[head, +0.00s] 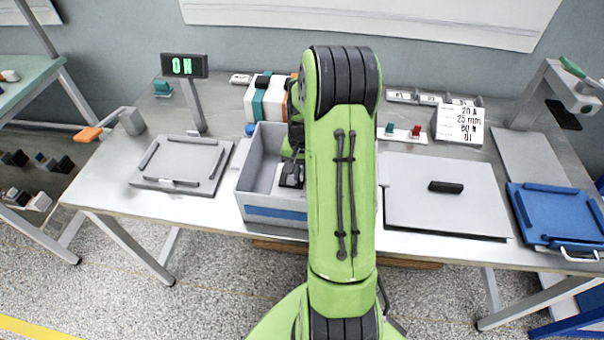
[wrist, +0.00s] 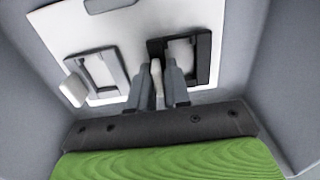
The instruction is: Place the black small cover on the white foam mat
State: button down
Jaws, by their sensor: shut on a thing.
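The black small cover (wrist: 204,62), a square frame with an opening, is at the white sheet in the wrist view, which looks like the white foam mat (wrist: 60,28). My gripper (wrist: 160,72) is down inside the grey bin, shut at the cover's left side. The fingers hide that side, and I cannot tell whether the cover touches the mat. A grey frame (wrist: 98,70) lies left of my gripper. In the head view, my arm hides part of the bin, and dark parts of my gripper (head: 292,165) show inside it.
The grey bin (head: 262,160) has upright walls close around my gripper. A pale panel (head: 420,207) with a black block (head: 446,187) lies to the right. A grey tray (head: 150,172) lies left, a blue tray (head: 560,212) far right.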

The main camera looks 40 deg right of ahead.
jog(key=shift+f, duration=0.2)
jog(key=shift+f, duration=0.1)
jog(key=c, duration=1.1)
grip_release()
